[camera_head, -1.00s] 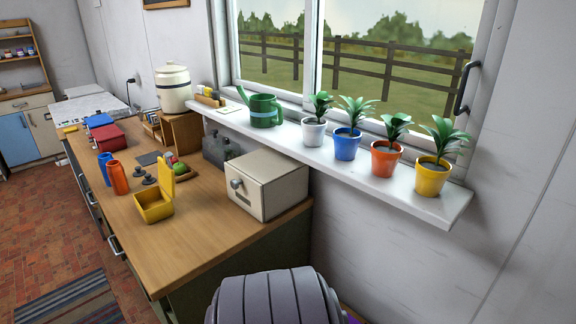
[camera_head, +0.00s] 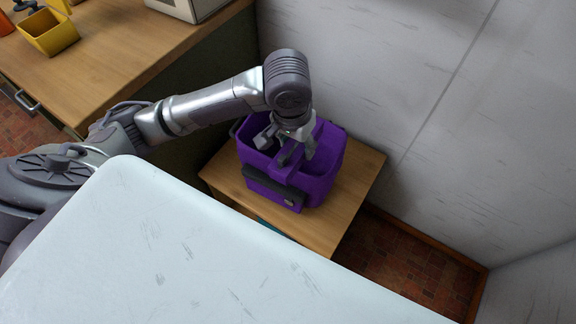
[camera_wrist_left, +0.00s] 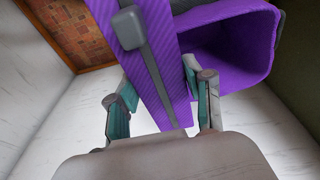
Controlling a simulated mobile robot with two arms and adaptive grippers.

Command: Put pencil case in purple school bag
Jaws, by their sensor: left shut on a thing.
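The purple school bag (camera_head: 327,183) stands open on a small wooden table, with a dark band and a grey tab on its front. Its open mouth shows at the right of the left wrist view (camera_wrist_left: 258,30). My left gripper (camera_head: 287,147) points down over the bag's front part. Its fingers (camera_wrist_left: 160,85) are shut on a purple piece with a grey strap (camera_wrist_left: 103,12). This piece looks like part of the bag, but I cannot be sure. I cannot pick out a separate pencil case. My right gripper is not in view.
The small wooden table (camera_head: 362,178) has bare room right of the bag. The wall (camera_head: 385,70) rises close behind it. A long wooden counter (camera_head: 110,55) with an open yellow box (camera_head: 48,33) is at the upper left.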

